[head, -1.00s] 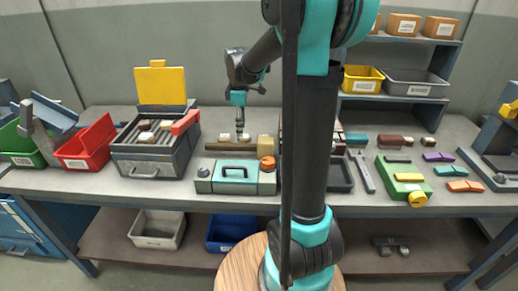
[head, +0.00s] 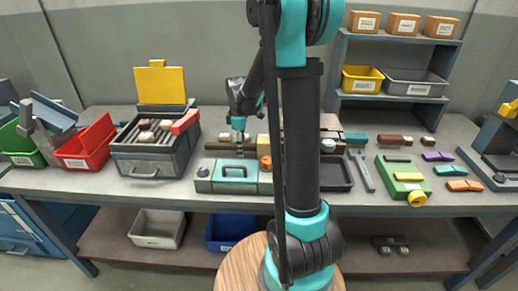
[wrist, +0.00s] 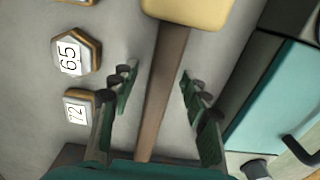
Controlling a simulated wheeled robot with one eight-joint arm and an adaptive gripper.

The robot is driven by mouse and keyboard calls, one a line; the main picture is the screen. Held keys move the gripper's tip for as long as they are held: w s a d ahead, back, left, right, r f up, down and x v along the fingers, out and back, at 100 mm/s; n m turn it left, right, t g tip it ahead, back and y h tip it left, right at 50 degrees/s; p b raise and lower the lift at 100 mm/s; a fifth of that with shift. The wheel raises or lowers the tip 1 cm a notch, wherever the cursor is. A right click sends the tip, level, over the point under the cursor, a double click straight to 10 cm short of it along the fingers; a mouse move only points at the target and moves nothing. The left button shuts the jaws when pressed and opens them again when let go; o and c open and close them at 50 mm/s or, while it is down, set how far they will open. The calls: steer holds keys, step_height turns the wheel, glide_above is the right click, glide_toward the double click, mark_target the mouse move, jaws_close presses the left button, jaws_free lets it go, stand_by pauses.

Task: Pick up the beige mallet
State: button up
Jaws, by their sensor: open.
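The beige mallet lies on the workbench with its brown handle (head: 222,146) pointing left and its beige head (head: 262,142) at the right, partly hidden behind my arm. In the wrist view the beige head (wrist: 188,10) is at the top edge and the brown handle (wrist: 162,90) runs down the middle. My gripper (head: 240,151) is low over the handle. In the wrist view my open gripper (wrist: 158,80) has one finger on each side of the handle, with a visible gap on both sides. I cannot tell the exact height of the fingertips.
A teal toolbox (head: 232,177) stands just in front of the mallet. Hexagonal and square pieces marked 65 (wrist: 76,52) and 72 (wrist: 84,106) lie left of the handle in the wrist view. A grey box with a yellow lid (head: 160,85) stands to the left.

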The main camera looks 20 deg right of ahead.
jaws_close()
steer(key=shift+r, duration=0.15)
stand_by(0.4)
